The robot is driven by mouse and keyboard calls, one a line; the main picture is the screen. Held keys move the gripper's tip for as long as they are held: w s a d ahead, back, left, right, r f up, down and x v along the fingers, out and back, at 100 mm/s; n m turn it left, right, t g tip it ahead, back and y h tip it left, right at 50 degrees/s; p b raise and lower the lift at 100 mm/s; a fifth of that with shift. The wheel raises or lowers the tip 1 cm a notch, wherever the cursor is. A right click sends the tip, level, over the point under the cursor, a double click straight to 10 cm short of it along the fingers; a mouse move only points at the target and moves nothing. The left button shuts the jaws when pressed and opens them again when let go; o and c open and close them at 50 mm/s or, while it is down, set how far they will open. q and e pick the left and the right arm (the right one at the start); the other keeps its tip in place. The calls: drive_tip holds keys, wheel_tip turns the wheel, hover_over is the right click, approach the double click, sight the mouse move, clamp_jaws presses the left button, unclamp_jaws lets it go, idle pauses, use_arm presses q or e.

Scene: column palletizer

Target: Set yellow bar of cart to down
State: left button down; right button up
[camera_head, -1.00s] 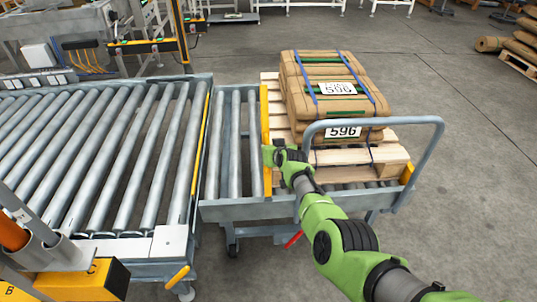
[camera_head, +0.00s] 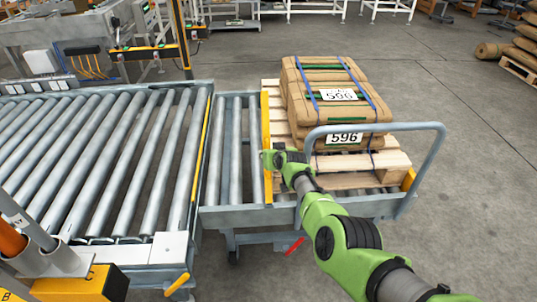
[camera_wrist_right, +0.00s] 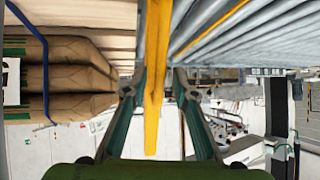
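The grey roller cart has a yellow bar (camera_head: 266,122) that stands along its left part, between bare rollers and the loaded pallet (camera_head: 355,180). The cart's tubular handle (camera_head: 430,165) rises at the near right. In the right wrist view, the yellow bar (camera_wrist_right: 155,80) runs between the two fingers of my right gripper (camera_wrist_right: 158,97). My left gripper is not in view.
Strapped brown sacks (camera_head: 335,105) labelled 596 are stacked on the pallet. A roller conveyor (camera_head: 110,165) adjoins the cart on the left. A red lever (camera_head: 294,246) shows under the cart. The floor (camera_head: 480,220) to the right is open.

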wheel_tip(320, 180, up, 10)
idle(0.7)
